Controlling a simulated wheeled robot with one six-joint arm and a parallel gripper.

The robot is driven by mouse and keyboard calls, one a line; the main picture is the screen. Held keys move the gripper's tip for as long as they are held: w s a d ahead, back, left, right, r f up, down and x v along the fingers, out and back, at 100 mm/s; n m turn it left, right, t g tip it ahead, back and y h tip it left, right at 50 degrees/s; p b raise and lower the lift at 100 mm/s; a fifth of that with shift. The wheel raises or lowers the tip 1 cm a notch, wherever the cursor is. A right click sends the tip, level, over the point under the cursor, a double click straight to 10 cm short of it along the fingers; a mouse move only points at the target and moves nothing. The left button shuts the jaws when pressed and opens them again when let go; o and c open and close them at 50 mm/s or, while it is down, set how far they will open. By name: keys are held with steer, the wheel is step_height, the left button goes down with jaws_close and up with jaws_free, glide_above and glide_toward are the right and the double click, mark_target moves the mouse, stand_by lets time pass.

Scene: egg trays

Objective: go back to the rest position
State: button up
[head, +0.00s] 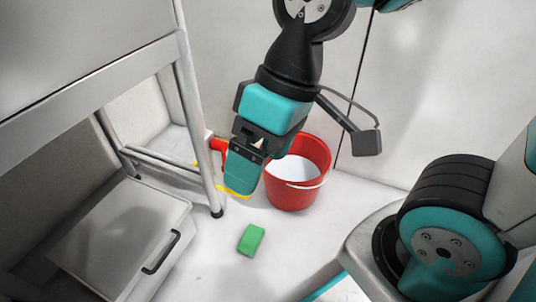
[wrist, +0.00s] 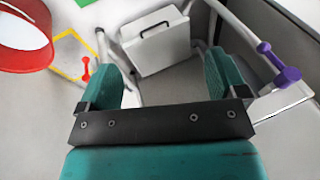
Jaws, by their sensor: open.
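My gripper (head: 243,178) hangs in mid-air left of the red bucket in the head view, its teal fingers pointing down. In the wrist view my gripper (wrist: 165,78) has its two fingers spread wide apart. Nothing is between them except the view of the floor and rack behind. The head view shows the fingers nearly side-on, so the gap is hidden there.
A red bucket (head: 318,155) and a green block (head: 251,239) are on the floor. A red dumbbell (wrist: 86,69) is at a yellow outline (wrist: 62,72). A white box (head: 85,245) with a black handle is by the metal rack (head: 196,110). A purple dumbbell (wrist: 289,75) is at right.

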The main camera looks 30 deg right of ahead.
steer(key=shift+s+d+r+n, duration=0.15)
steer(key=shift+s+r+n, duration=0.15)
steer(key=shift+s, duration=0.4)
step_height(320, 180, up, 51)
steer(key=p, duration=5)
steer(key=shift+f+p, duration=0.2)
steer(key=shift+p, duration=0.1)
